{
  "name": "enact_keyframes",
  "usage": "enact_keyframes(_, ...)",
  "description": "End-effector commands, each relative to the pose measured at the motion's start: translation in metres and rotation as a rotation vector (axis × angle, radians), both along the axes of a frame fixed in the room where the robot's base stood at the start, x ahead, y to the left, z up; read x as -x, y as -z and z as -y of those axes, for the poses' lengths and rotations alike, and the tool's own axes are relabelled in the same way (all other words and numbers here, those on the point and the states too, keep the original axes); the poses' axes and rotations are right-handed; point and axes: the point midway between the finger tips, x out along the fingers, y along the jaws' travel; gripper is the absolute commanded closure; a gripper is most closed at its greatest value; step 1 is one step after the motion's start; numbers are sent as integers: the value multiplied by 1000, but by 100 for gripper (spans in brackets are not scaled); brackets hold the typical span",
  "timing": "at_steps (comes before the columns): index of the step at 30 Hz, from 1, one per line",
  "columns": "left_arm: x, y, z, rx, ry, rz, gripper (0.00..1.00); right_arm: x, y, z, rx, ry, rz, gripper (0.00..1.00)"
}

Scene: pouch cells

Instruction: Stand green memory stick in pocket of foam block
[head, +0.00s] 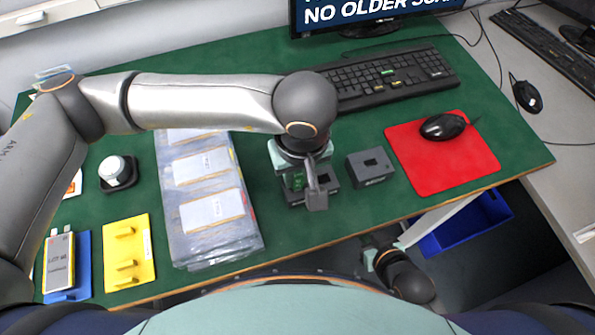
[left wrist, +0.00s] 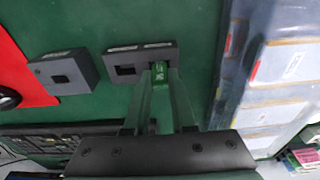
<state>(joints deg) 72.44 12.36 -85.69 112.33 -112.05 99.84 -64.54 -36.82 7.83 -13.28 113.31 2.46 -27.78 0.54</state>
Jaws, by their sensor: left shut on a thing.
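The green memory stick (left wrist: 160,72) is between the fingertips of my left gripper (left wrist: 161,85), which is shut on it. In the head view my left gripper (head: 303,184) is over a dark grey foam block (head: 325,177) and hides part of it. The left wrist view shows this block (left wrist: 140,55) with an open square pocket to the left of the stick. The stick's end is at the block's right part; I cannot tell whether it is inside a pocket. A second dark block (head: 370,167) with one opening stands to the right. My right gripper (head: 372,258) is low beyond the table's front edge, its fingers unclear.
Clear bags of pouch cells (head: 210,210) lie left of the block. A yellow rack (head: 128,255) and a blue tray (head: 83,265) are farther left. A keyboard (head: 390,80) is behind, a red mat (head: 450,170) with a mouse (head: 444,126) at right.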

Motion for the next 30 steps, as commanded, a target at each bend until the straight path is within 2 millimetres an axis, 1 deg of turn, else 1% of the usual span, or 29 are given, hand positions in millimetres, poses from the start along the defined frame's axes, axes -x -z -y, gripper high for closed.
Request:
enact_keyframes(3, 0, 0, 0, 0, 0, 0, 100, 0, 0, 0, 0, -1, 0, 100)
enact_keyframes(4, 0, 0, 0, 0, 0, 0, 75, 0, 0, 0, 1, -2, 0, 100)
enact_keyframes(12, 0, 0, 0, 0, 0, 0, 44, 1, 1, 0, 2, -1, 0, 100)
enact_keyframes(13, 0, 0, 0, 0, 0, 0, 42, 1, 1, 0, 2, -1, 0, 100)
enact_keyframes(20, 0, -1, 0, 0, 0, 0, 42, 1, 1, 1, 3, 0, -2, 100)
enact_keyframes(23, 0, -5, 1, 2, 0, 2, 42, 2, 2, 2, 4, 1, -3, 100)
enact_keyframes(26, 1, -18, 2, 4, 3, 3, 42, 2, 2, 2, 5, 1, -3, 100)
enact_keyframes(30, 4, -47, 3, 2, 1, 6, 42, 2, 2, 2, 5, 1, -3, 100)
